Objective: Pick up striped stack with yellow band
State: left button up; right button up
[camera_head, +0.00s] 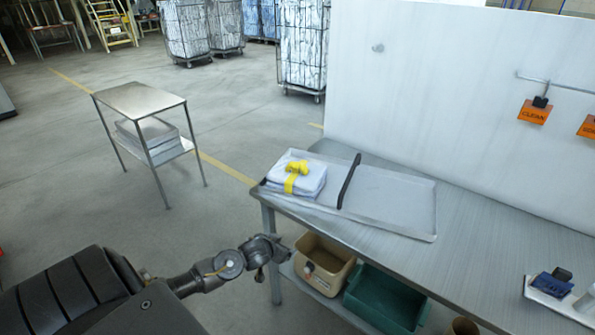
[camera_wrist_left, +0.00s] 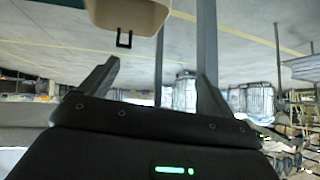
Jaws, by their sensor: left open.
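The folded pale stack with a yellow band (camera_head: 308,183) lies in the left part of a shallow metal tray (camera_head: 400,204), near the table's left end. The yellow band has a bow on top; stripes are too small to make out. My left gripper (camera_head: 285,250) is low in front of the table's left end, below and nearer than the stack, not touching it. Its two fingers stand apart with nothing between them in the left wrist view (camera_wrist_left: 155,80). The stack does not show in that view. My right gripper is not in view.
A black divider (camera_head: 348,181) stands in the tray right of the stack. A tan bin (camera_head: 324,264) and green bin (camera_head: 385,300) sit under the table (camera_head: 490,240). A white panel (camera_head: 450,90) rises behind. A small metal cart (camera_head: 140,99) stands left.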

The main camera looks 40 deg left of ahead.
pick_arm(q)
notch_tip(320, 180, up, 14)
jog(key=w+t+p, duration=0.1)
jog(key=w+t, duration=0.1)
jog(key=w, duration=0.1)
jog(key=n+t+y, duration=0.1)
jog(key=n+t, duration=0.1)
send_near(296, 163)
jog(key=p+x, duration=0.1)
jog(key=x, duration=0.2)
jog(key=shift+w+a+f, duration=0.1)
jog(key=shift+w+f, duration=0.15)
jog(key=shift+f, duration=0.1)
jog(key=shift+w+r, duration=0.1)
jog(key=shift+w, duration=0.1)
jog(key=p+x, duration=0.1)
jog(key=x, duration=0.4)
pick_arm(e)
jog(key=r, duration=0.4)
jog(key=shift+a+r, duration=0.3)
pick_arm(q)
jog(key=c, duration=1.7)
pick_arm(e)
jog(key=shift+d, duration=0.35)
